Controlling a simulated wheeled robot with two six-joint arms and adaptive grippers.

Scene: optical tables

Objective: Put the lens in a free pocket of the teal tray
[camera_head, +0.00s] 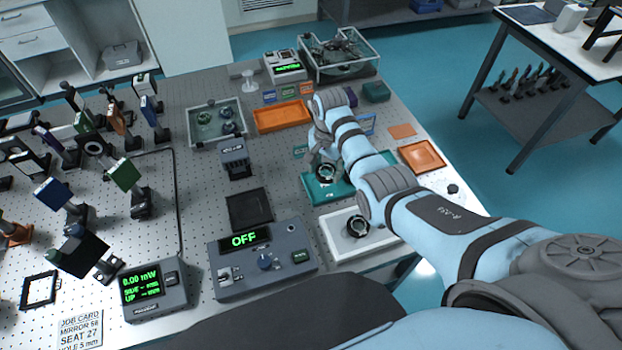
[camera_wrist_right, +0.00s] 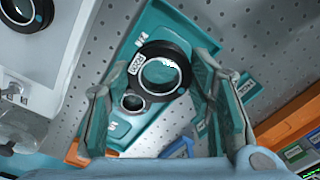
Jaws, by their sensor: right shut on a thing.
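The lens, a clear disc in a black ring with a small white label, shows in the head view (camera_head: 327,173) and the right wrist view (camera_wrist_right: 138,68). My right gripper (camera_head: 326,160) is shut on it, with fingers on both sides in the wrist view (camera_wrist_right: 160,85). The lens is over the teal tray (camera_head: 318,196), which also shows behind it in the wrist view (camera_wrist_right: 165,22). Whether it touches the tray is unclear. A smaller dark ring (camera_wrist_right: 132,101) shows beside the lens. My arm hides part of the tray. My left gripper is not in view.
A white tray (camera_head: 337,236) with another black-ringed lens (camera_head: 357,226) lies in front of the teal tray. Orange trays lie behind (camera_head: 283,116) and to the right (camera_head: 422,156). A control box (camera_head: 262,262) stands at front left, near a black mat (camera_head: 249,207).

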